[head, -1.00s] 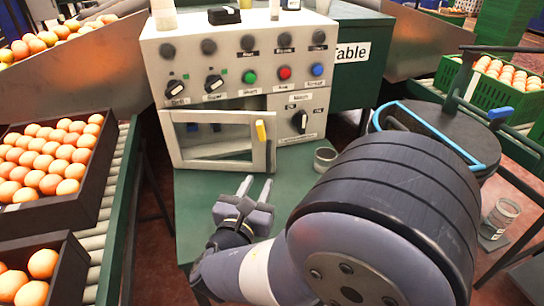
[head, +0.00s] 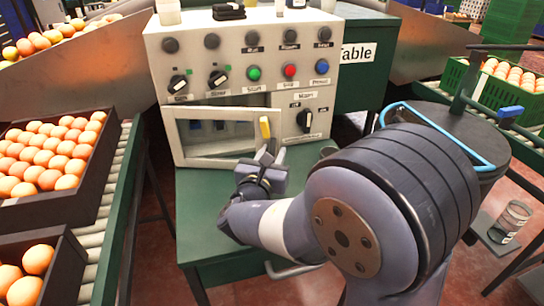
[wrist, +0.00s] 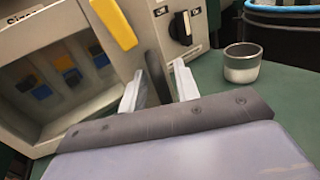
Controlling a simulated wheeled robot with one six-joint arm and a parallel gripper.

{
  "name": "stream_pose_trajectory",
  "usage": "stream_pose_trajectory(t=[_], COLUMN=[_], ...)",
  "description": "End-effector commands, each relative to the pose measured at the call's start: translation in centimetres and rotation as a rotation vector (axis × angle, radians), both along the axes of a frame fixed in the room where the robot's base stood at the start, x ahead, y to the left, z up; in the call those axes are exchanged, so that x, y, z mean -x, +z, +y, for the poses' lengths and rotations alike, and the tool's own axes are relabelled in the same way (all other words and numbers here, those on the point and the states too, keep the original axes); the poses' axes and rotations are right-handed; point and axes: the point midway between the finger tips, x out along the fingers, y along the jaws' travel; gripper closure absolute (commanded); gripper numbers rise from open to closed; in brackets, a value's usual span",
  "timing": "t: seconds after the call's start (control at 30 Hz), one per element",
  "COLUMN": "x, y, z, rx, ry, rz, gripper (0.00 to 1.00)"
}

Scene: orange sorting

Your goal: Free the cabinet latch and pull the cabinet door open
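The control cabinet (head: 330,75) stands on the green table. Its framed, windowed door (head: 221,160) is at the lower left of the front; its right side seems to stand slightly out from the cabinet. The yellow latch (head: 265,127) is on the door's right side and also shows at the top of the wrist view (wrist: 114,22). My gripper (head: 267,152) is open just below the latch. In the wrist view my two fingers (wrist: 157,82) are apart, with a dark upright strip between them. I cannot tell whether they touch the door.
A small grey cup (wrist: 242,63) stands on the table (head: 205,215) to the right of my fingers. Knobs and coloured buttons (head: 289,71) line the cabinet front above the door. A green crate (head: 505,85) is at right.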

Motion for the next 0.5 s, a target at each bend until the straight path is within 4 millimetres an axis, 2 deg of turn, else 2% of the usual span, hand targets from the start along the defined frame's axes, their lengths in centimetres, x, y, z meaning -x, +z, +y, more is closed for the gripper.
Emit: stream_pose_trajectory(t=[0.2, 0.5], x=[-0.02, 0.01], y=[0.01, 0.0], z=[-0.02, -0.02], rx=[0.0, -0.001], ry=[0.0, -0.001], rz=[0.0, 0.0], gripper=[0.7, 0.94])
